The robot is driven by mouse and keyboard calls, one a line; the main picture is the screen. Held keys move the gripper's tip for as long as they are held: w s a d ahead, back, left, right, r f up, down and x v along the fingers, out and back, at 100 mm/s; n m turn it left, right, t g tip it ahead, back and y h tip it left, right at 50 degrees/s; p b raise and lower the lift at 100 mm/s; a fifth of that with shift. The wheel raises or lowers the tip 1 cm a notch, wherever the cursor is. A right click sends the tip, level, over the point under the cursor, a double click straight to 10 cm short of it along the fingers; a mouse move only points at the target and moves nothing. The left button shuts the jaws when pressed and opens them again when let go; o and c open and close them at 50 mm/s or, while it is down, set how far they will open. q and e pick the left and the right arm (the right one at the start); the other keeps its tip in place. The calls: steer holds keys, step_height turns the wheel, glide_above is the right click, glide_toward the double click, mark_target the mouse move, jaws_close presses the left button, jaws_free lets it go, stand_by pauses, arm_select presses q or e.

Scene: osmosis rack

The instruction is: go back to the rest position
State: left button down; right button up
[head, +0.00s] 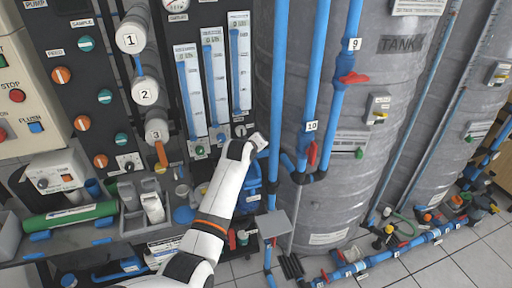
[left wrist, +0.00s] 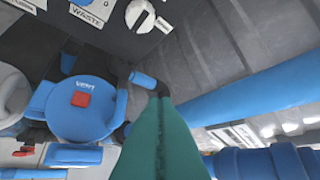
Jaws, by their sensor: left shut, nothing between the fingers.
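My left arm rises from the bottom of the head view, white with an orange band. Its wrist end is beside the lower right edge of the dark panel (head: 135,60), close to the vertical blue pipes (head: 274,100). The fingers cannot be made out there. In the left wrist view my left gripper (left wrist: 160,95) shows as green fingers, closed together and empty. They point towards the dark panel and the grey tank wall (left wrist: 250,50). My right gripper is in neither view.
In the left wrist view a round blue cap (left wrist: 82,108) with a red square is left of the fingers, and a thick blue pipe (left wrist: 255,95) is to the right. The head view shows a red-handled valve (head: 312,153), a large tank (head: 385,120) and tiled floor (head: 425,268).

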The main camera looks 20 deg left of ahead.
arm_select(q)
steer(key=s+a+f+m+g, duration=0.15)
steer(key=s+f, duration=0.25)
steer(key=s, duration=0.4)
steer(key=s+f+m+g, duration=0.1)
steer(key=s+f+m, duration=0.15)
steer(key=s, duration=0.45)
steer(key=s+f+m+g, duration=0.1)
steer(key=s+f, duration=0.3)
steer(key=s, duration=0.4)
steer(key=s+d+m+g, duration=0.1)
steer(key=s+m+g, duration=0.45)
steer(key=s, duration=2.05)
step_height(320, 180, down, 27)
steer(key=s+m+b, duration=0.1)
steer(key=m+b, duration=0.1)
steer(key=s+a+f+g, duration=0.1)
steer(key=s+a+f, duration=0.1)
steer(key=s+f, duration=1.4)
steer(key=shift+s+a+f+b, duration=0.3)
steer(key=shift+a+f+b, duration=0.1)
steer(key=shift+f, duration=0.2)
